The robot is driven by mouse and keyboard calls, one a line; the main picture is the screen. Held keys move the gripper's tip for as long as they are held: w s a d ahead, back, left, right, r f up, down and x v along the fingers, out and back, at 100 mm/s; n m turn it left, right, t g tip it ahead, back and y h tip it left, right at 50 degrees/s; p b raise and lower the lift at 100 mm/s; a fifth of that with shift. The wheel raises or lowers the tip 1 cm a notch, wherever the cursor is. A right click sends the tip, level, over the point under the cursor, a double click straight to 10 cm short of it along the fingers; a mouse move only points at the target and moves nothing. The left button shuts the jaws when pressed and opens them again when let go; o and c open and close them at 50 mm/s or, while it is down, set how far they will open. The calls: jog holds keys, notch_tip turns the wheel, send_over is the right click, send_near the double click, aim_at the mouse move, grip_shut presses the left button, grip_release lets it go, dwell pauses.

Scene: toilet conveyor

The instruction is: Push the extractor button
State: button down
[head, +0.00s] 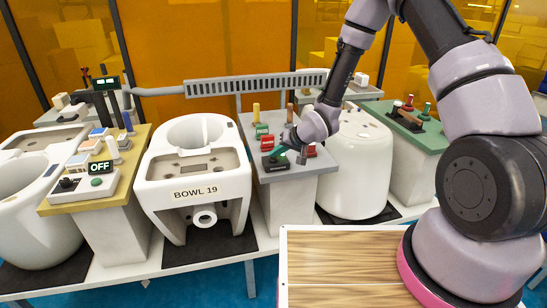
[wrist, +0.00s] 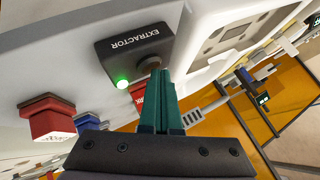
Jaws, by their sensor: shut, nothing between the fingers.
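The extractor box is a dark block with an upside-down EXTRACTOR label in the wrist view (wrist: 130,50). A lit green lamp (wrist: 122,82) and a round grey-brown button (wrist: 153,63) are on it. In the head view the extractor box (head: 274,165) sits near the front edge of the grey-topped pedestal. My gripper (wrist: 163,72) is shut and empty, with its teal fingertips at the button. They partly cover it, and I cannot tell whether they touch or press it. In the head view my gripper (head: 279,153) reaches down to the box from the right.
A red block (wrist: 50,119) and a blue block stand near the box in the wrist view. In the head view a white toilet bowl marked BOWL 19 (head: 197,183) is left of the pedestal. A white rounded fixture (head: 353,165) is right of it. A panel reading OFF (head: 99,168) is farther left.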

aim_at(276, 159)
jog(key=shift+r, duration=3.2)
jog(key=d+r+t+h, duration=0.1)
jog(key=d+r+h, duration=0.2)
jog(key=d+r, duration=0.8)
jog(key=s+d+r+m+h, duration=0.2)
jog(key=s+d+r, duration=0.2)
jog(key=d+r, duration=0.3)
jog(key=s+d+r+m+h, duration=0.1)
jog(key=s+d+r, duration=0.3)
jog(key=r, duration=0.4)
jog(key=s+d+r+m, duration=0.1)
jog(key=s+r, duration=0.1)
jog(key=s, duration=0.4)
jog(key=s+d+r, duration=0.2)
jog(key=s+r, duration=0.1)
jog(key=s, duration=0.3)
jog(key=s+d+r+m+y, duration=0.1)
jog(key=s+r, duration=0.2)
jog(key=s, duration=0.3)
jog(key=shift+d+r+m, duration=0.15)
jog(key=shift+r+m, duration=0.05)
jog(key=shift+m, duration=0.1)
